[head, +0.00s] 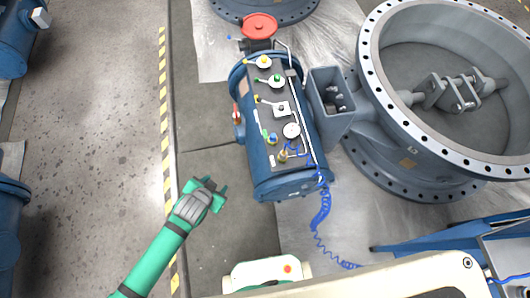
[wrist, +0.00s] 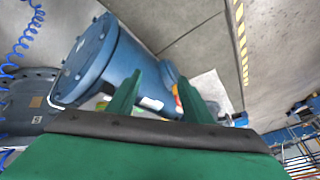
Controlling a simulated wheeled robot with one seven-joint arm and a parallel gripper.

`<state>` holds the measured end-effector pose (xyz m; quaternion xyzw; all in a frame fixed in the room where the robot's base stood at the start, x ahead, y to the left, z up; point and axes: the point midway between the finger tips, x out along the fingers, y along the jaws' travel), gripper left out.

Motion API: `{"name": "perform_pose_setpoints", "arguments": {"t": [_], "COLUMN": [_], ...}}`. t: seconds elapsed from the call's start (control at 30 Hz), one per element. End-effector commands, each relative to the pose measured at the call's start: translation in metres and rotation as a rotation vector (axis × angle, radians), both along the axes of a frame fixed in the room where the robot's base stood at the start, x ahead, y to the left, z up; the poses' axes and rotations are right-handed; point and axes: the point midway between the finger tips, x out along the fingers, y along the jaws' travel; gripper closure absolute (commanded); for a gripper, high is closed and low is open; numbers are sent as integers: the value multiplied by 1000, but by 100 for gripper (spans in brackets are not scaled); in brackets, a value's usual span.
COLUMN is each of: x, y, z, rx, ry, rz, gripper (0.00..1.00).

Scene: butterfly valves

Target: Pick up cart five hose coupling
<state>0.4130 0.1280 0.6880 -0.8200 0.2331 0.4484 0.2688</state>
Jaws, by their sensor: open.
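My gripper (head: 214,187) is open and empty, left of the lower end of a blue cylinder (head: 262,178) in the head view. In the wrist view its two green fingers (wrist: 160,84) stand apart in front of that cylinder (wrist: 98,62), with nothing between them. A blue coiled hose (head: 322,208) hangs from the cylinder's lower right and also shows at the left of the wrist view (wrist: 22,42). A brass-coloured fitting (head: 283,156) with thin blue tubing sits on the cylinder's lower top. I cannot tell which part is the cart five hose coupling.
Gauges, knobs and small valves line the cylinder's top, with a red handwheel (head: 259,26) beyond. A large flanged butterfly valve (head: 392,112) stands at the right. A pale beam (head: 400,278) crosses the bottom right.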

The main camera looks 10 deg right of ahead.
Motion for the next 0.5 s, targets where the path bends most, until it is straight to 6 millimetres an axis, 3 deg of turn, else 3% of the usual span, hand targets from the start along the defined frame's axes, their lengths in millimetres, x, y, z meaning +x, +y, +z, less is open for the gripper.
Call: {"name": "perform_pose_setpoints", "arguments": {"t": [0.03, 0.2, 0.5], "x": [16, 59, 111], "y": [-8, -34, -110], "z": [1, 6, 24], "rx": [16, 68, 139], "ry": [15, 80, 203], "rz": [-25, -76, -169], "gripper": [54, 54, 54]}}
